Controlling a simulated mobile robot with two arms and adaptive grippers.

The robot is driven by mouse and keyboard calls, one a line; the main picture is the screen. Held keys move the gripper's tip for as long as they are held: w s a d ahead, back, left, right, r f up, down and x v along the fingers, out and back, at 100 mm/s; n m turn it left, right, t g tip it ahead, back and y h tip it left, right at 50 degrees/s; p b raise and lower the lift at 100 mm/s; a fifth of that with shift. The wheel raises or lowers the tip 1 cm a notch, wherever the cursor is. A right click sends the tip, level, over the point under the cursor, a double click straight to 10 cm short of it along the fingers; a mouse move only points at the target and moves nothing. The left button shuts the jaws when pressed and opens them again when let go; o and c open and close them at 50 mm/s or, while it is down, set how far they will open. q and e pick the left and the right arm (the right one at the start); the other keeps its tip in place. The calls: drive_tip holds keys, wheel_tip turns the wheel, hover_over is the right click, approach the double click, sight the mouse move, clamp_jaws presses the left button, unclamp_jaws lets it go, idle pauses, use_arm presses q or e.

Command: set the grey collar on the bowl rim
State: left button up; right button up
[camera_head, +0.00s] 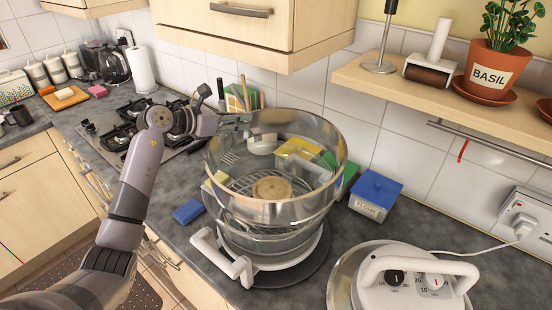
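The grey collar (325,172) is a wide, see-through shiny ring with a bright rim. It is over the glass bowl (232,225), which stands in a white base with handles (239,268). The collar looks shifted a little right of the bowl. I cannot tell whether its lower edge touches the bowl rim. A wire rack and a round tan piece (272,188) show through the glass. My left gripper (232,118) is at the collar's far left rim and looks shut on it; its fingertips are small and partly hidden. My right gripper is not in view.
A white-handled lid with two dials (412,283) lies at the bottom right. A blue sponge (187,211) is left of the bowl. A blue-topped box (375,196) stands right of it. The hob (135,128) is behind left. A shelf (450,95) overhangs the right side.

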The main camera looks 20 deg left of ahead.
use_arm(q)
clamp_jaws()
drive_tip(key=shift+r, duration=0.2)
idle(0.5)
